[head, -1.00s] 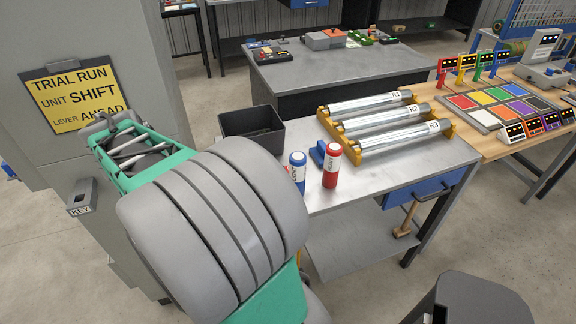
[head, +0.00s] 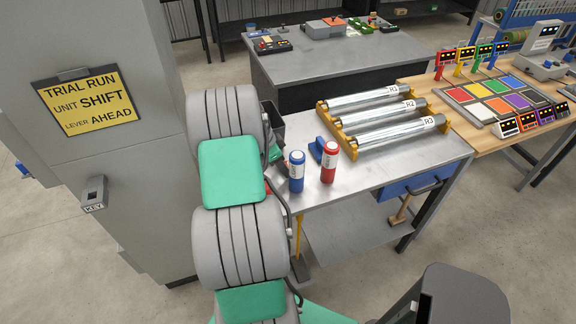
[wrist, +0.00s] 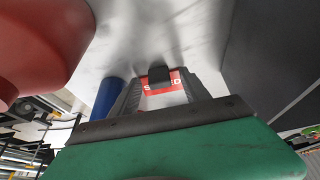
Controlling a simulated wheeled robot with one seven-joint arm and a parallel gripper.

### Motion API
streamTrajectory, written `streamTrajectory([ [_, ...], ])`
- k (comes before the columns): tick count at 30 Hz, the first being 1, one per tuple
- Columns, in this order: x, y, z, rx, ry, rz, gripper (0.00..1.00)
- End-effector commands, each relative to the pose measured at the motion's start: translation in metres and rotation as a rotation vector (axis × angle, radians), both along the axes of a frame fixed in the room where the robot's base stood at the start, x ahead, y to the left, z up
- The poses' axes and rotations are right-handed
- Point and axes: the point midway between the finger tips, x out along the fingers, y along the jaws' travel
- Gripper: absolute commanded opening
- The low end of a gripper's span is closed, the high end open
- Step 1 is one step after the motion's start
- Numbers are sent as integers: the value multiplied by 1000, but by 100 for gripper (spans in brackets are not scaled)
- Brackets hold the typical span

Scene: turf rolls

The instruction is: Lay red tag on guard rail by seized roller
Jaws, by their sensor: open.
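A red and white tag (wrist: 149,86) with partly covered lettering ending in "ED" shows in the wrist view, a black piece over its middle. My gripper (wrist: 161,90) is open around the tag, its dark fingers on either side; I cannot tell if they touch it. In the head view my arm hides the tag and most of the gripper. Three shiny rollers, R1 (head: 362,101), R2 (head: 376,117) and R3 (head: 398,134), lie in a rack with yellow ends (head: 349,150). Which roller is seized, and which part is the guard rail, I cannot tell.
A blue bottle (head: 297,172) and a red bottle (head: 329,162) stand at the bench's front edge, beside a blue block (head: 316,149). A dark bin (head: 270,118) is mostly behind my arm. Bare bench (head: 372,172) lies before the rack. A cabinet (head: 130,150) stands left.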

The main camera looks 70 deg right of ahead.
Motion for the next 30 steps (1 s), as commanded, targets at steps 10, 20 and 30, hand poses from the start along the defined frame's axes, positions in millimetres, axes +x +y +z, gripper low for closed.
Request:
streamTrajectory([
  [10, 1, 0, 0, 0, 0, 1, 40],
  [20, 1, 0, 0, -1, -1, 2, 13],
  [30, 1, 0, 0, -1, -1, 2, 0],
])
